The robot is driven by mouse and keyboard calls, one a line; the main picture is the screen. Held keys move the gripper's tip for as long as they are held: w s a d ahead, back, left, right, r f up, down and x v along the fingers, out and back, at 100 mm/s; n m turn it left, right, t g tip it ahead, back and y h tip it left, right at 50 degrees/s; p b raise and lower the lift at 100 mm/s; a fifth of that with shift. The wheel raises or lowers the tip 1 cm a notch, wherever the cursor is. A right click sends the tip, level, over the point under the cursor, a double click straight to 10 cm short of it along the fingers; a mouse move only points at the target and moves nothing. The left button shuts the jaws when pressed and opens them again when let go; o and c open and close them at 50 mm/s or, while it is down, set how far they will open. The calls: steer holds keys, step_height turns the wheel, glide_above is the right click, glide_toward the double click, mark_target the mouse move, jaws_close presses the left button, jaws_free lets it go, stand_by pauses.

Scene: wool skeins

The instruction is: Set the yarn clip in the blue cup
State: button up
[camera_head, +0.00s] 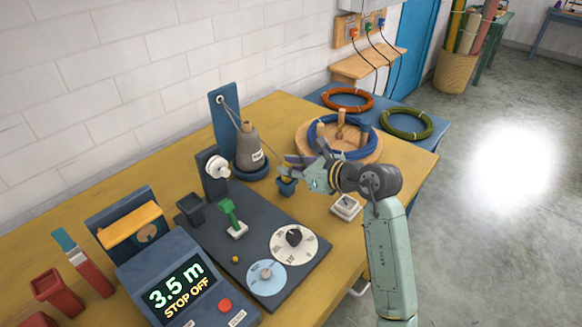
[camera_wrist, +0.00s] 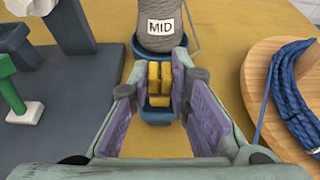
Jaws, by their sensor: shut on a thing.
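The yarn clip (camera_wrist: 160,77) is a small yellow piece with two upright prongs, seen in the wrist view between my fingertips. My gripper (camera_wrist: 159,70) is shut on it, with purple pads on both sides. The blue cup (camera_head: 287,187) stands on the yellow table in front of the grey cone. In the wrist view the blue cup (camera_wrist: 156,116) shows directly below the clip. I cannot tell whether the clip's lower end is inside the cup or just above it. In the head view my gripper (camera_head: 303,168) is over the cup and partly hides the clip.
A grey yarn cone (camera_head: 252,148) labelled MID stands close behind the cup. A round wooden tray (camera_head: 370,152) with a blue coil is to the right. A dark panel (camera_head: 240,262) with dials and a green lever lies at front left. A white switch (camera_head: 346,208) sits right of the cup.

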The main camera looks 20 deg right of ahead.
steer(key=o, duration=0.9)
steer(key=shift+o, duration=0.2)
steer(key=v, duration=1.2)
steer(key=shift+s+d, duration=0.1)
